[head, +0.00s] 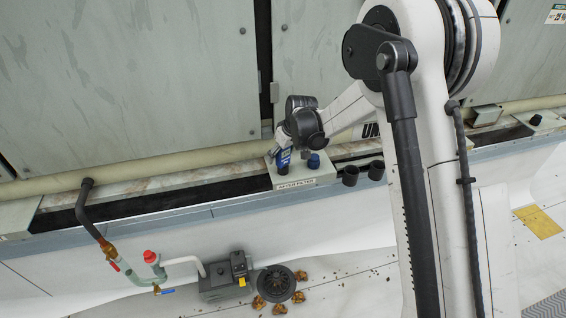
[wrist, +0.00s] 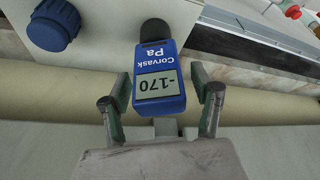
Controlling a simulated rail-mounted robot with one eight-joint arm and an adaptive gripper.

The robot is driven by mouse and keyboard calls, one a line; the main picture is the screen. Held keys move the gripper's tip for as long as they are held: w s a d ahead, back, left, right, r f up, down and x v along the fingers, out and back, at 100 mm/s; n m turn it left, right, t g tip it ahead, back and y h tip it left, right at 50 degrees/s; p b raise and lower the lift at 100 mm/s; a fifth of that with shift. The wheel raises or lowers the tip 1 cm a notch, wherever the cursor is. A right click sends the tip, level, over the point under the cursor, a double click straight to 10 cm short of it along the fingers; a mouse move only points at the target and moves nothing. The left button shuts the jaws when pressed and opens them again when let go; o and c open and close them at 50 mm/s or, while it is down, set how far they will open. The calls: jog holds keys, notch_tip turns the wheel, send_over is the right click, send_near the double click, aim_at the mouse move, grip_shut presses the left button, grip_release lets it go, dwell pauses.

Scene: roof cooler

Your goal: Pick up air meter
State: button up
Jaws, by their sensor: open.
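The air meter is a blue handheld unit with a grey display reading -170 and a black top. In the wrist view the air meter (wrist: 172,105) is between the two fingers of my gripper (wrist: 160,92), with visible gaps on both sides. My gripper is open. In the head view the air meter (head: 284,160) is a small blue shape at the white box labelled "AFTER FILTER" (head: 296,184). My wrist and gripper (head: 281,139) are just above it and partly hide it.
A blue knob (head: 313,161) is on the same box, right of the meter; it also shows in the wrist view (wrist: 54,26). A beige pipe (head: 150,165) runs along the grey panels behind. Two black cups (head: 363,174) are to the right. A grey pump (head: 226,277) is on the floor below.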

grip_shut()
jog(key=shift+r, duration=0.1)
dwell(0.3)
